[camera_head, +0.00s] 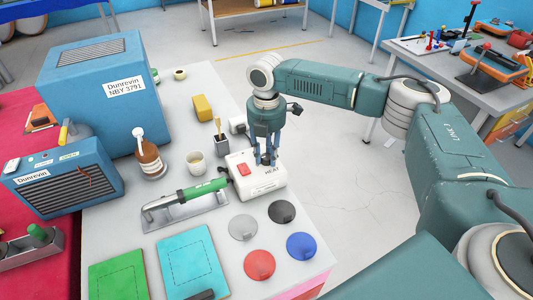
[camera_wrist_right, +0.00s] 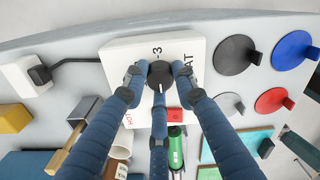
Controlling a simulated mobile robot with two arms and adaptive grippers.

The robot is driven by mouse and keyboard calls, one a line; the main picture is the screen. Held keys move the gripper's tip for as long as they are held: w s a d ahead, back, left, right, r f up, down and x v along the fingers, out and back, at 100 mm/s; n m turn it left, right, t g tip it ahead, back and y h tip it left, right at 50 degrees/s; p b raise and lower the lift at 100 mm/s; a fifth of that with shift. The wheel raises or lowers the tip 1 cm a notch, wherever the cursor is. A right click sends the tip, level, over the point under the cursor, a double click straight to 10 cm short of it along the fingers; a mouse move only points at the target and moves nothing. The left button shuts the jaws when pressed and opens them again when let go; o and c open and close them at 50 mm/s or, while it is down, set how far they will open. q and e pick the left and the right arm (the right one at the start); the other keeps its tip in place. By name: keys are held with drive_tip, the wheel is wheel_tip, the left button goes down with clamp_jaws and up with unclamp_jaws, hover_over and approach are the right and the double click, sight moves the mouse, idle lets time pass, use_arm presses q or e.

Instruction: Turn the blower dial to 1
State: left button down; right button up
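The blower is a white box (camera_head: 262,187) marked HEAT, with a red switch (camera_head: 244,169), on the grey table. The wrist view shows its top panel (camera_wrist_right: 117,52) with printed numbers, of which a 3 is readable, and a round black dial (camera_wrist_right: 160,74). My right gripper (camera_head: 267,160) points down over the box. In the wrist view its three fingers (camera_wrist_right: 158,77) surround the dial closely; I cannot tell whether they touch it. My left gripper is not in view.
A cup (camera_head: 195,162), a holder (camera_head: 222,146) and a yellow block (camera_head: 202,107) stand behind and left. Several coloured discs, including a red one (camera_head: 259,264), lie in front. Blue machines stand at the left.

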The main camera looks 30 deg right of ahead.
drive_tip(key=shift+r+m+p, duration=0.2)
drive_tip(key=shift+m+p, duration=0.1)
drive_tip(key=shift+p, duration=0.4)
drive_tip(key=m+p, duration=0.6)
drive_tip(key=p, duration=0.2)
drive_tip(key=shift+r+p, duration=0.1)
drive_tip(key=shift+p, duration=0.2)
drive_tip(key=m+p, duration=0.2)
drive_tip(key=m, duration=0.1)
drive_tip(key=shift+p, duration=0.3)
drive_tip(key=shift+f+m+p, duration=0.2)
drive_tip(key=shift+m+p, duration=0.4)
drive_tip(key=shift+m, duration=0.4)
drive_tip(key=o, duration=1.2)
drive_tip(key=shift+c, duration=0.2)
